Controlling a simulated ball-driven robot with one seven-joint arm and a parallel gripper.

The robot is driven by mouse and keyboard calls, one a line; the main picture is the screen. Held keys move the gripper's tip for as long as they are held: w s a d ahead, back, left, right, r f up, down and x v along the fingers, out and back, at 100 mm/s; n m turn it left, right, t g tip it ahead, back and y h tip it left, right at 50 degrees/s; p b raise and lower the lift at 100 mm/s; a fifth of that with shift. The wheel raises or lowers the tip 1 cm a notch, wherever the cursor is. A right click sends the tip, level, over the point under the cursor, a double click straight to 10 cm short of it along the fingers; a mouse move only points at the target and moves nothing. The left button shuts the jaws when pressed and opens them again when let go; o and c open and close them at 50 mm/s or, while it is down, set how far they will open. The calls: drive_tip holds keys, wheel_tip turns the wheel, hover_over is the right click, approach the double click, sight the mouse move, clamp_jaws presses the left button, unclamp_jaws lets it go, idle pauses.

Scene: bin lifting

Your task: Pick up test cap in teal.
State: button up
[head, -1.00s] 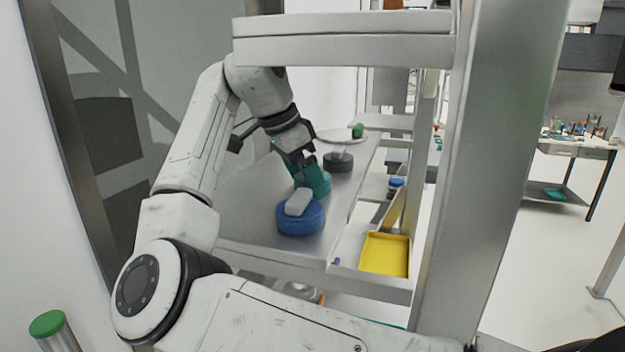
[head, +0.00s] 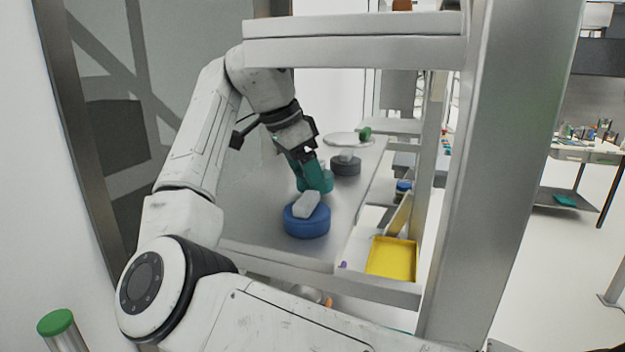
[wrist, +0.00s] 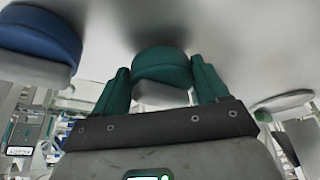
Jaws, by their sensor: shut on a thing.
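The teal test cap (head: 321,181) is a short round piece on the grey shelf, behind the blue round piece. In the wrist view the teal cap (wrist: 162,66) sits between my two teal fingers. My gripper (head: 308,176) comes down on it from the upper left and is shut on it. In the wrist view my gripper (wrist: 163,82) has one finger on each side of the cap. The cap's far side is hidden by the fingers in the head view. I cannot tell whether it touches the shelf or is slightly off it.
A blue round piece (head: 306,224) with a grey lump (head: 307,204) on top stands in front. A dark grey round piece (head: 346,166) and a pale disc (head: 340,140) stand behind. A yellow tray (head: 392,258) lies at right. The shelf's upper board (head: 350,55) and post (head: 480,180) bound the space.

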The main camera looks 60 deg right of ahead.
drive_tip(key=w+a+r, duration=0.7)
drive_tip(key=w+a, duration=0.1)
drive_tip(key=a, duration=0.2)
drive_tip(key=shift+a, duration=0.15)
drive_tip(key=shift+r+p, duration=2.25)
drive_tip(key=shift+r, duration=0.7)
